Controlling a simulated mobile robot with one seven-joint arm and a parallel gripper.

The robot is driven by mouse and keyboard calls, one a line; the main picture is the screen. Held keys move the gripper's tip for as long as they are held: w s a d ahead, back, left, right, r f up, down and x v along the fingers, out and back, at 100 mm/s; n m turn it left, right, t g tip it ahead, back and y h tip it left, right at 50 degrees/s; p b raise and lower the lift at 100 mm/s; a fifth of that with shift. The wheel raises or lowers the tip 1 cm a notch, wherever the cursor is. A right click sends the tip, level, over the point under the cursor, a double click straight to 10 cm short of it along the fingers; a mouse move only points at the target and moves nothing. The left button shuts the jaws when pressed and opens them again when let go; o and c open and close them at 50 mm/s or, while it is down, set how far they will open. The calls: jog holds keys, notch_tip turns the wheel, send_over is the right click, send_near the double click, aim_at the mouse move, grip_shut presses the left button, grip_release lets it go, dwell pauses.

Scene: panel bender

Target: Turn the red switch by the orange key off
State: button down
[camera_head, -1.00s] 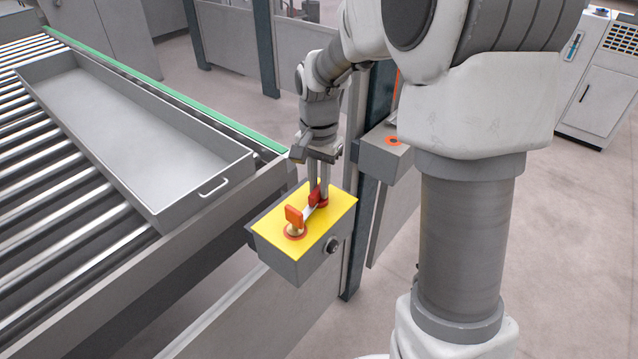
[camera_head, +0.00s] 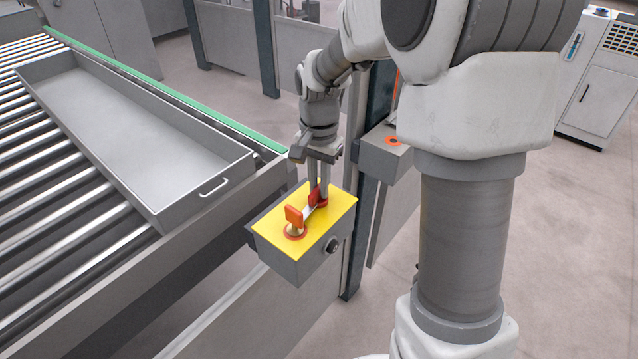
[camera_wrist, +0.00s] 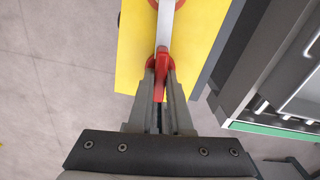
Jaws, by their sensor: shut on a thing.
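The red switch (camera_head: 315,198) sits on the yellow top of a grey control box (camera_head: 282,262). The orange key (camera_head: 294,216) stands upright on the same top, nearer the front left. A pale bar lies between the key and the switch. My gripper (camera_head: 318,192) points down at the switch, with its fingers on either side of the red handle. In the wrist view the red switch (camera_wrist: 161,68) has its handle between the fingertips of my gripper (camera_wrist: 160,84), shut on it. The fingers partly hide the handle in the head view.
A roller conveyor (camera_head: 50,230) with a grey tray (camera_head: 205,205) lies to the left of the box. A dark post (camera_head: 366,210) and a second grey box (camera_head: 385,155) with an orange ring stand close behind on the right. A round black knob (camera_head: 332,246) is on the box's side.

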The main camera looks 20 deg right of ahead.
jog(key=shift+m, duration=0.3)
jog(key=m, duration=0.6)
jog(key=shift+r+m, duration=0.1)
jog(key=shift+m, duration=0.2)
jog(key=m+p, duration=0.1)
jog(key=m, duration=0.3)
jog(key=shift+s, duration=0.1)
jog(key=shift+m+p, duration=0.65)
jog(key=shift+m, duration=1.15)
jog(key=c, duration=0.8)
grip_release()
jog(key=shift+c, duration=0.2)
